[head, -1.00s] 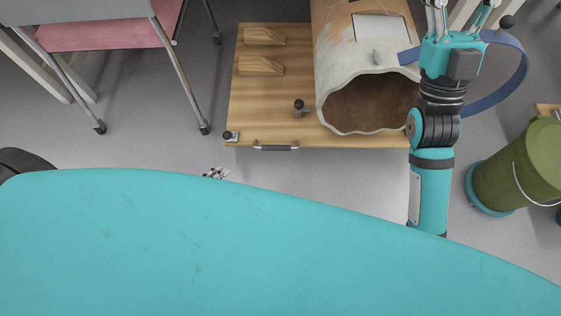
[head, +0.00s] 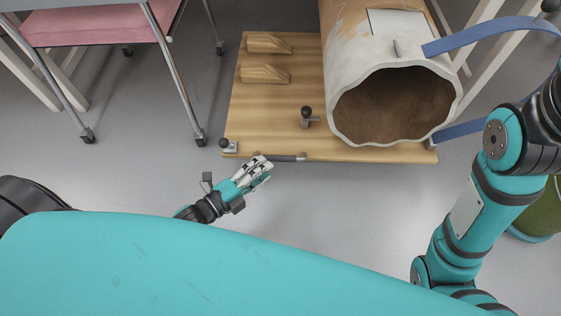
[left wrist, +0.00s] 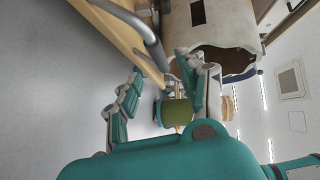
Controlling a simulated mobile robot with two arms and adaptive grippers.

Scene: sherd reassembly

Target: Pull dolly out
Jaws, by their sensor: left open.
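The dolly (head: 268,113) is a wooden board on the floor with a grey bar handle (head: 287,158) on its near edge. In the left wrist view the dolly's edge (left wrist: 118,30) and the curved grey handle (left wrist: 153,42) run close ahead of the fingers. My left gripper (head: 262,167) is open at the left end of the handle. Its fingers are spread in the left wrist view (left wrist: 160,88); I cannot tell whether they touch the bar. My right arm comes in at the right, and its gripper is outside the picture.
A large pale vessel (head: 355,60) with a ragged open end lies on the dolly's right part, near blue straps (head: 480,36). Wooden wedges (head: 265,75) and a clamp (head: 307,116) sit beside it. A pink-shelved cart (head: 85,27) stands left. A green bin (head: 540,208) stands right.

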